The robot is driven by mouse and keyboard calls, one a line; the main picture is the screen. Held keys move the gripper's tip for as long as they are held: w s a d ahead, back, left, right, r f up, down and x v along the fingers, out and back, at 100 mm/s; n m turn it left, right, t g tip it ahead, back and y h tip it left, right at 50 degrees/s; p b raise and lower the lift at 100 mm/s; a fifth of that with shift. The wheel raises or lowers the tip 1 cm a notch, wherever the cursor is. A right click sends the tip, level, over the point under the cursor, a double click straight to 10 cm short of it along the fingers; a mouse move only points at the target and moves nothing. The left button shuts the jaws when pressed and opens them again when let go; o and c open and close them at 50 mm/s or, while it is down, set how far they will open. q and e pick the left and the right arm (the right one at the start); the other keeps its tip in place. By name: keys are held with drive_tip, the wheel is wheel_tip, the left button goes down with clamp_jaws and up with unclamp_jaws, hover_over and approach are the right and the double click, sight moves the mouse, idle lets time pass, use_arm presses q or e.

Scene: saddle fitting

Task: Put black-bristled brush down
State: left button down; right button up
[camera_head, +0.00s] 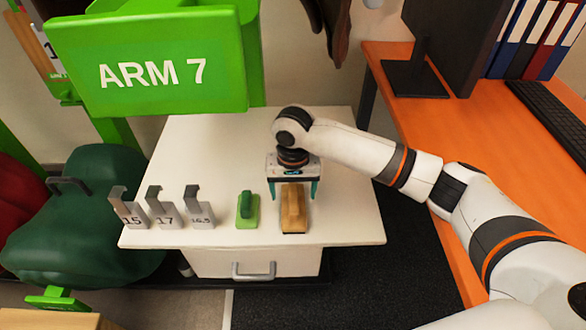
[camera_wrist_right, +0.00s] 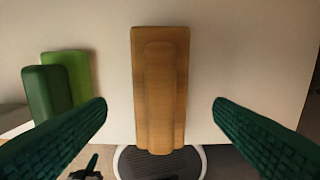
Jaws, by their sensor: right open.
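The brush with a wooden back (camera_head: 294,208) lies on the white cabinet top (camera_head: 340,215), near its front edge. Its bristles face down and barely show as a dark line at its front end. In the right wrist view the wooden back (camera_wrist_right: 160,90) lies between the two fingers, with a gap on each side. My right gripper (camera_head: 294,190) is open, pointing down over the brush's far part, and holds nothing. The right wrist view shows its green ridged fingers (camera_wrist_right: 160,125) spread wide. My left gripper is in neither view.
A green brush (camera_head: 247,210) stands just left of the wooden one. Metal gauges marked 15 (camera_head: 131,213), 17 (camera_head: 163,212) and 16.5 (camera_head: 199,210) stand further left. A green ARM 7 sign (camera_head: 150,65) overhangs the cabinet's back left. An orange desk (camera_head: 430,120) is at right.

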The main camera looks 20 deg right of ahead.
sight(293, 197)
wheel_tip(293, 197, up, 7)
drive_tip(key=shift+f+p, duration=0.1)
drive_tip(key=shift+p, duration=0.5)
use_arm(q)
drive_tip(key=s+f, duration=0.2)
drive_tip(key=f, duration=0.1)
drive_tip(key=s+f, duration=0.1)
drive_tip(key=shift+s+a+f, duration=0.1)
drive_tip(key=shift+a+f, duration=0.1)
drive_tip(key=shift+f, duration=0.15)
